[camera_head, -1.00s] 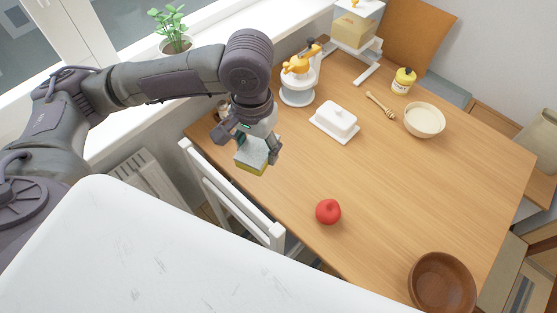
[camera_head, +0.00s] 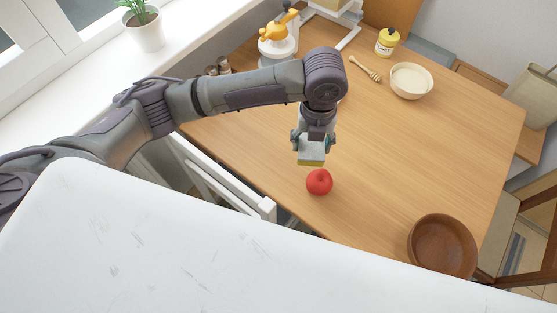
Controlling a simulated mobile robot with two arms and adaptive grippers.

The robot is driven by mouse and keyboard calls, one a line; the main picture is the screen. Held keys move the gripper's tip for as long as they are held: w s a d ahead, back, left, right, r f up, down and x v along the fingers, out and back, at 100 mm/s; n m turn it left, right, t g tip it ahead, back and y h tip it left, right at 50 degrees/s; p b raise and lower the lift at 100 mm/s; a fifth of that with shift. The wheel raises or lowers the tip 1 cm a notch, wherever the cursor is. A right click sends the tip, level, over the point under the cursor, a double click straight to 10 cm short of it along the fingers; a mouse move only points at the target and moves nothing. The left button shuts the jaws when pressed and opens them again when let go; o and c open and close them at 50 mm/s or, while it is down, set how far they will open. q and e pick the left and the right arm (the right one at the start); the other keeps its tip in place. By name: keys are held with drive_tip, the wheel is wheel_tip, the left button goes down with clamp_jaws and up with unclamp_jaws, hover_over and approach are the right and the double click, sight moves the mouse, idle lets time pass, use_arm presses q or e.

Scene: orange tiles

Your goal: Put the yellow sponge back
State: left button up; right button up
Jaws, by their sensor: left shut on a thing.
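The yellow sponge (camera_head: 311,160) has a grey-white upper layer and a yellow underside. My left gripper (camera_head: 312,148) points down and is shut on it, with a finger on either side. The sponge is held over the wooden table, just behind a red apple or tomato (camera_head: 319,182) in the picture. I cannot tell its exact height above the table. My right gripper is not in view.
A brown wooden bowl (camera_head: 443,246) stands at the table's near right corner. A cream bowl (camera_head: 411,81), honey dipper (camera_head: 366,69) and yellow jar (camera_head: 387,42) stand at the back. A white chair (camera_head: 223,182) is at the left edge. The table's middle right is clear.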

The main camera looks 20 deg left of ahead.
use_arm(q)
drive_tip(key=d+f+m, duration=0.1)
drive_tip(key=m, duration=0.1)
drive_tip(key=d+f+m, duration=0.1)
drive_tip(key=m, duration=0.1)
drive_tip(key=shift+w, duration=0.1)
drive_tip(key=shift+d+f+m+b, duration=0.15)
drive_tip(key=shift+d+m, duration=0.05)
drive_tip(key=shift+m, duration=0.35)
drive_tip(key=shift+d+f+m+b, duration=0.1)
drive_tip(key=shift+d+m+b, duration=0.1)
drive_tip(key=shift+m, duration=0.35)
drive_tip(key=shift+a+f, duration=0.2)
drive_tip(key=shift+a, duration=0.05)
drive_tip(key=p, duration=0.3)
hover_over(278, 160)
wheel_tip(278, 160, down, 6)
drive_tip(key=shift+d+f, duration=0.1)
drive_tip(key=shift+f, duration=0.25)
wheel_tip(278, 160, down, 3)
drive_tip(key=shift+f, duration=0.45)
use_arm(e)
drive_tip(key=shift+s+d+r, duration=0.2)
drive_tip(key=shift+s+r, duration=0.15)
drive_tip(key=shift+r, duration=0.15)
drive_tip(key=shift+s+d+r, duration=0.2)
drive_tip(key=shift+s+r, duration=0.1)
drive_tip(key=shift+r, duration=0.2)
